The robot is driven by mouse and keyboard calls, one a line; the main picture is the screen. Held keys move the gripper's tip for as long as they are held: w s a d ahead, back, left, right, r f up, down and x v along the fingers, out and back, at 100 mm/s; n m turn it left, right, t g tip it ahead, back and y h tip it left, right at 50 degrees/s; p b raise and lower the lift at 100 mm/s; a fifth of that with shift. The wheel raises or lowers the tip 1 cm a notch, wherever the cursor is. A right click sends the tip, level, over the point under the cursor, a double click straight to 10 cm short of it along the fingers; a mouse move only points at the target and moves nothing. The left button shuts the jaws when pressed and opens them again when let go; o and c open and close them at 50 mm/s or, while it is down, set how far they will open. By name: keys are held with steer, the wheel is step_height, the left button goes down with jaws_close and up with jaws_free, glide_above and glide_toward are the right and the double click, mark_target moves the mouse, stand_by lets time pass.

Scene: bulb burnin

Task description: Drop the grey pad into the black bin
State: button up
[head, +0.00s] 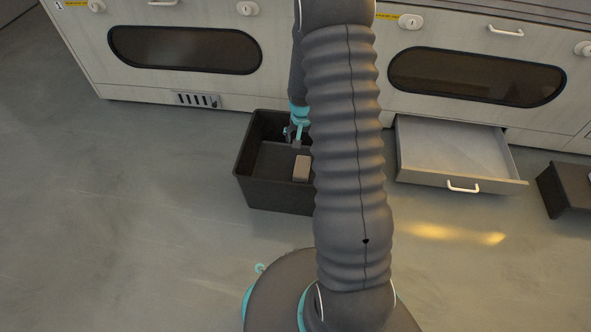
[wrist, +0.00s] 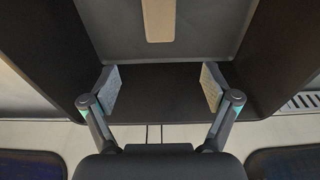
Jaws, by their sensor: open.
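The black bin (head: 270,196) stands on the floor in front of the cabinets, partly hidden behind my arm. A beige-grey block-like pad (head: 302,168) lies on the bin's floor, toward its right side. The pad also shows at the top of the wrist view (wrist: 158,20), apart from my fingers. My gripper (wrist: 159,88) is open, with nothing between its two fingertips. In the head view my gripper (head: 296,138) is at the far part of the bin, mostly hidden by my arm.
An open, empty-looking drawer (head: 455,160) juts out to the right of my arm. A dark box (head: 562,190) stands at the far right. The cabinet front (head: 185,90) is close behind the bin. The floor to the left is clear.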

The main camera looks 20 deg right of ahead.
step_height(320, 180, up, 12)
steer(key=s+a, duration=0.1)
steer(key=shift+s, duration=0.2)
stand_by(0.3)
steer(key=shift+f, duration=0.1)
